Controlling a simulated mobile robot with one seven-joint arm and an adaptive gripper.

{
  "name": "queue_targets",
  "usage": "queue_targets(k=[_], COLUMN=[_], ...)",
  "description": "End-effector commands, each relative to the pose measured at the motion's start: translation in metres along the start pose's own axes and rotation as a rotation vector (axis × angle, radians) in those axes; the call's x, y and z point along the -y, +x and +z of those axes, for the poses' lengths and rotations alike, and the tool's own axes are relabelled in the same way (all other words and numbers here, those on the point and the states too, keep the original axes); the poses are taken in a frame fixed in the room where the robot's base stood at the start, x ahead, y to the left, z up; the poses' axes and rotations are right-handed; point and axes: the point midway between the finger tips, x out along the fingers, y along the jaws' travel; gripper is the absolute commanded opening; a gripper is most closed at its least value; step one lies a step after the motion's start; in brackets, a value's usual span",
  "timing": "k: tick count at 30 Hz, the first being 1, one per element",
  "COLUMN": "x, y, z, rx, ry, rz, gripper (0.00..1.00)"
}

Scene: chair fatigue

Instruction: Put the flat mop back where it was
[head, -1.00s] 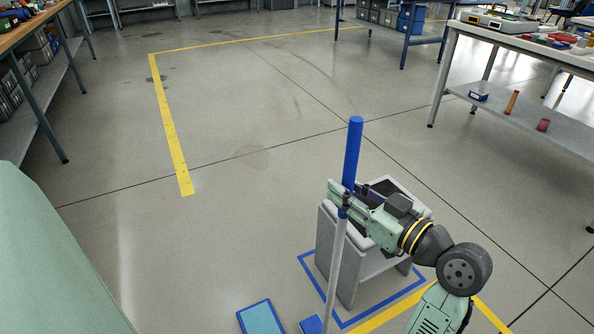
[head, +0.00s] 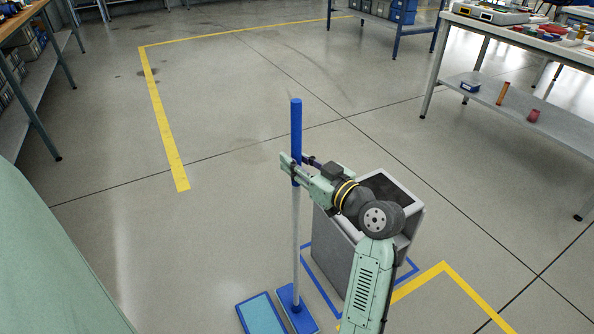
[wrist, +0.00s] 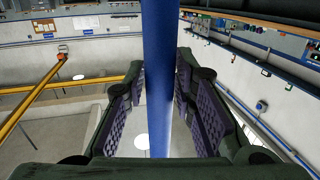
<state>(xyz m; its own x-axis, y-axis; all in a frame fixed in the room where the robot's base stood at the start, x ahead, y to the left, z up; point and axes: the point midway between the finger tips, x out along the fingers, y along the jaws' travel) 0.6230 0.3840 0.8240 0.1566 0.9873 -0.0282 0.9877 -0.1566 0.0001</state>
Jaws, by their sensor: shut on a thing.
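The flat mop (head: 296,130) has a blue grip, a pale pole and a flat blue head (head: 297,308). It stands nearly upright in the head view. My gripper (head: 294,170) is shut around the lower part of the blue grip. In the wrist view the blue grip (wrist: 158,80) runs between my two purple-padded fingers. A light blue rectangle with a dark blue border (head: 262,317) lies on the floor just left of the mop head. The head is beside it, not over its middle. I cannot tell whether the head touches the floor.
A grey bin (head: 333,236) stands right of the mop, partly behind my arm, inside a blue floor outline (head: 322,291). Yellow tape (head: 165,125) marks the floor. A table (head: 520,42) is at the right, a workbench at the left. The middle floor is clear.

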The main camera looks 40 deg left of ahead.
Motion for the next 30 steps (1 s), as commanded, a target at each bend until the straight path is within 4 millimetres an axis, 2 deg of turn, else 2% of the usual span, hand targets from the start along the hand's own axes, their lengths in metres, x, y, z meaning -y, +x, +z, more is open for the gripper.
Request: queue_targets(k=[11, 25, 26, 30], x=[0.0, -0.001, -0.001, -0.001], y=[-0.001, -0.001, 0.0, 0.0], z=[0.029, 0.035, 0.037, 0.036], rx=[-0.001, -0.002, 0.002, 0.003], ry=[0.003, 0.0, 0.002, 0.002], rz=[0.002, 0.003, 0.002, 0.002], gripper=[0.0, 0.0, 0.25, 0.34])
